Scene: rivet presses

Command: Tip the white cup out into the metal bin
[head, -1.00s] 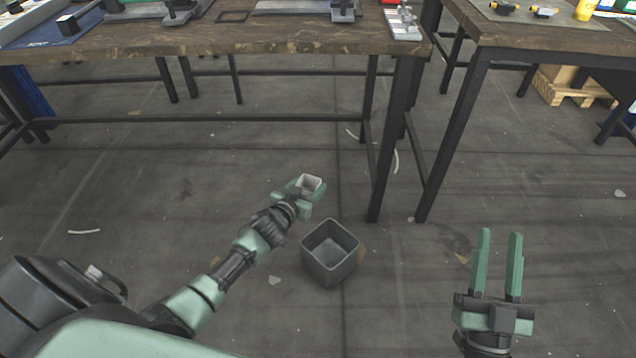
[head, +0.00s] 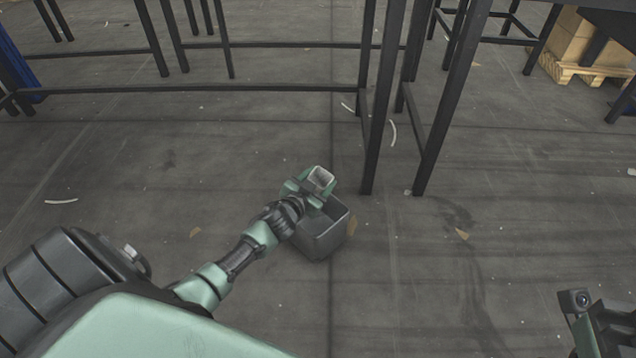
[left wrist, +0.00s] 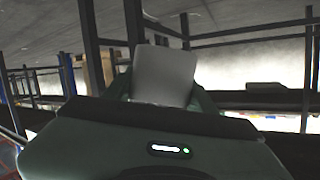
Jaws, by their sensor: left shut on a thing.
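The white cup (head: 321,176) is held in my left gripper (head: 311,186), which is shut on it. In the head view its square mouth faces up toward the camera; what it holds cannot be made out. The left wrist view shows the cup's pale side (left wrist: 165,74) between the fingers. The metal bin (head: 322,241) is a grey, open square box on the floor. The cup and gripper are above its far left edge and hide part of its mouth. My right gripper (head: 588,325) is at the lower right corner, cut off by the frame; its jaws cannot be judged.
Dark table legs (head: 376,120) stand behind and to the right of the bin. A wooden pallet with cardboard boxes (head: 590,45) is at the far right. The floor around the bin is mostly clear, with small scraps.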

